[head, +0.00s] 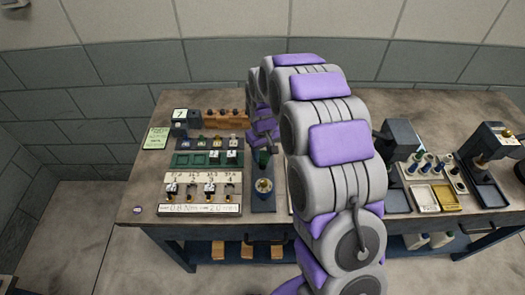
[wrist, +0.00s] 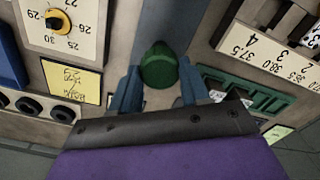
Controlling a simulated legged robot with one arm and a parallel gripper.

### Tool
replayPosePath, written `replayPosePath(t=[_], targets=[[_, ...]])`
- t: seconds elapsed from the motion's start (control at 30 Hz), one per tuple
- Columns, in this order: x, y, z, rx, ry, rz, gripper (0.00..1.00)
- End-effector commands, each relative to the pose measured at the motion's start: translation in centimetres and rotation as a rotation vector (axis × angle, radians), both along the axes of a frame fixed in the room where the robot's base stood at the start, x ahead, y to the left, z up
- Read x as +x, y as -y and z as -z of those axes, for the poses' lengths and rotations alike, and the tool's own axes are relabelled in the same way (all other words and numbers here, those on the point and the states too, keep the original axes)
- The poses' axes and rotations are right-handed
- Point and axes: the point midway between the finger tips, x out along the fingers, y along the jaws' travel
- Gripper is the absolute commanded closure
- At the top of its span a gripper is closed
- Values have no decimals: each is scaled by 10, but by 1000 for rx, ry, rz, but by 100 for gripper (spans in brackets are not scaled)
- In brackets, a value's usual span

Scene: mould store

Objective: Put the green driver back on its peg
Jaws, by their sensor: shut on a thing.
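The green driver (wrist: 158,66) stands out between the two blue-grey fingers of my gripper (wrist: 160,90) in the wrist view. The fingers are shut on its green handle, whose rounded end faces the camera. In the head view the green handle (head: 263,158) shows above a dark blue stand (head: 263,205) with a round brass-topped fitting, left of my arm. My gripper (head: 264,145) is mostly hidden there by my own arm. The driver's lower end is hidden, so I cannot tell whether it touches anything. I cannot make out its peg.
On the bench left of the stand are a wooden rack (head: 226,116), a green tray (head: 194,159) and a numbered board (head: 203,179). Right of my arm stand dark fixtures (head: 399,140) and a yellow tray (head: 445,197). A yellow label (wrist: 73,80) and a dial (wrist: 58,21) show in the wrist view.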

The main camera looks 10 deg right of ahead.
Motion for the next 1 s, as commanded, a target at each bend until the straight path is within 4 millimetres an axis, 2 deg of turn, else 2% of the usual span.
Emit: replayPosePath(t=[0.13,0.17,0.4,0.47,0.63,0.83,1.0], targets=[[0,0,0,0,0,0,93],[0,0,0,0,0,0,52],[0,0,0,0,0,0,29],[0,0,0,0,0,0,25],[0,0,0,0,0,0,23],[0,0,0,0,0,0,4],[0,0,0,0,0,0,3]])
